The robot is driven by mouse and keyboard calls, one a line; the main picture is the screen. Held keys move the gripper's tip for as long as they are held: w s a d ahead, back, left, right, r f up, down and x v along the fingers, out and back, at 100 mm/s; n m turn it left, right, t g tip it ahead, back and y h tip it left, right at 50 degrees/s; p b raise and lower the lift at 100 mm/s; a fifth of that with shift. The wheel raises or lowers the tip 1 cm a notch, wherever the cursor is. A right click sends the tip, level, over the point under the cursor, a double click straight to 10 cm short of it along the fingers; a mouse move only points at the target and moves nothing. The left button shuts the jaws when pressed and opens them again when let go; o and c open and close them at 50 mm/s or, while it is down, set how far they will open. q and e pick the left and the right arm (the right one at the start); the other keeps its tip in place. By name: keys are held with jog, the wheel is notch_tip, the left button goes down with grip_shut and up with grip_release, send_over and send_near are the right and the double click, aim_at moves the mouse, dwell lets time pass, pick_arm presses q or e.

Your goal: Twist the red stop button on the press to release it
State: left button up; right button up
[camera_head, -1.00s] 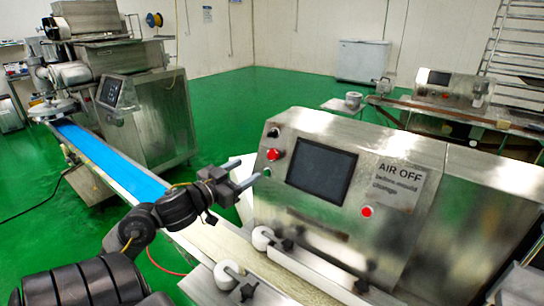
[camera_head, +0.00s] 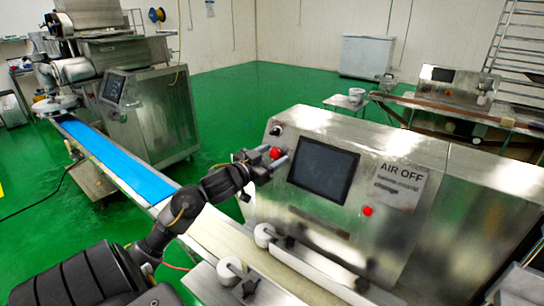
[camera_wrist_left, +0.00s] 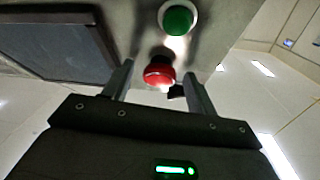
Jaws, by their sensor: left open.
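The red stop button (camera_head: 275,153) is on the upper left of the press front (camera_head: 408,220), left of the dark screen (camera_head: 323,169). In the left wrist view the round red button (camera_wrist_left: 159,73) lies between the two finger ends. My left gripper (camera_head: 277,158) is open at the button, one finger on each side. I cannot tell whether the fingers touch it. My right gripper is not in view.
A green button (camera_wrist_left: 178,19) sits close to the red one. A dark knob (camera_head: 275,131) is above it, and a second red button (camera_head: 367,211) is lower right of the screen. A blue conveyor belt (camera_head: 115,163) runs at left. Green floor lies open behind.

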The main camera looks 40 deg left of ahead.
pick_arm(q)
jog(key=c, duration=1)
jog(key=shift+m+h+p, duration=0.4)
jog(key=shift+m, duration=0.4)
jog(key=m+h, duration=0.1)
jog(key=m, duration=0.1)
jog(key=m+h+p, duration=0.1)
jog(key=shift+a+r+m+g, duration=0.15)
jog(key=shift+a+m+g, duration=0.05)
jog(key=shift+m+g, duration=0.2)
jog(key=m+h+p, duration=0.1)
jog(key=m, duration=0.2)
jog(key=shift+s+g, duration=0.1)
jog(key=shift+g, duration=0.3)
jog(key=shift+m, duration=0.4)
jog(key=shift+a+m+h, duration=0.1)
jog(key=shift+m+h, duration=0.2)
